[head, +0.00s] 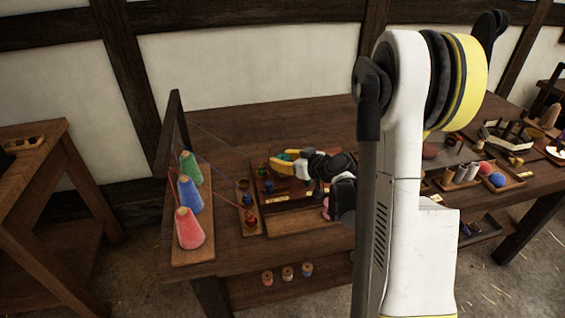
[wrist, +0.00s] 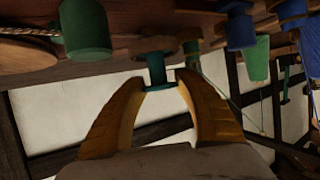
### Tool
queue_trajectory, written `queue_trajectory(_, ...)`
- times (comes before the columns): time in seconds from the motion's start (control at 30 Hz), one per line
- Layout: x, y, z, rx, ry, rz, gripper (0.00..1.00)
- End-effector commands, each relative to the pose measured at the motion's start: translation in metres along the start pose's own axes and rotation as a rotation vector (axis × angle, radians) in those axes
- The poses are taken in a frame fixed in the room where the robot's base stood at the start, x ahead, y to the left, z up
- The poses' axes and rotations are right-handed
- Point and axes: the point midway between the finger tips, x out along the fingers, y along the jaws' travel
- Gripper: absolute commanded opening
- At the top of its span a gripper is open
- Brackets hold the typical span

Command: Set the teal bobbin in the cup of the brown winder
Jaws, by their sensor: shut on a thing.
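My gripper (head: 276,161) is over the left part of the table in the head view, its yellow fingers pointing left. In the wrist view its fingertips (wrist: 161,86) are closed around the teal bobbin (wrist: 157,72). The wrist picture is tipped over, with the table top along its upper edge. The bobbin is close to the table side, but I cannot tell whether it touches anything. A narrow wooden strip left of my gripper bears small cups; the rear one (head: 244,184) looks brown. I cannot tell surely that it is the brown winder's cup.
A rack at the table's left end bears green (head: 190,167), blue (head: 189,195) and red (head: 188,230) thread cones, with threads stretched above. A blue cup (head: 247,200) and a red one (head: 251,221) stand on the strip. A green cylinder (wrist: 87,28) is near my fingers.

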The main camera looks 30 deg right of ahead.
Motion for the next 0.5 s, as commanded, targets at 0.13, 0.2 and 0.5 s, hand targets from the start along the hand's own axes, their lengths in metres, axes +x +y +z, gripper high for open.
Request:
queue_trajectory(0.13,-0.0006,0.0,-0.001,0.0,0.0,0.0,0.16)
queue_trajectory(0.2,0.0001,0.0,0.0008,0.0,0.0,0.0,0.16)
queue_trajectory(0.5,0.0001,0.0,0.0009,0.0,0.0,0.0,0.61)
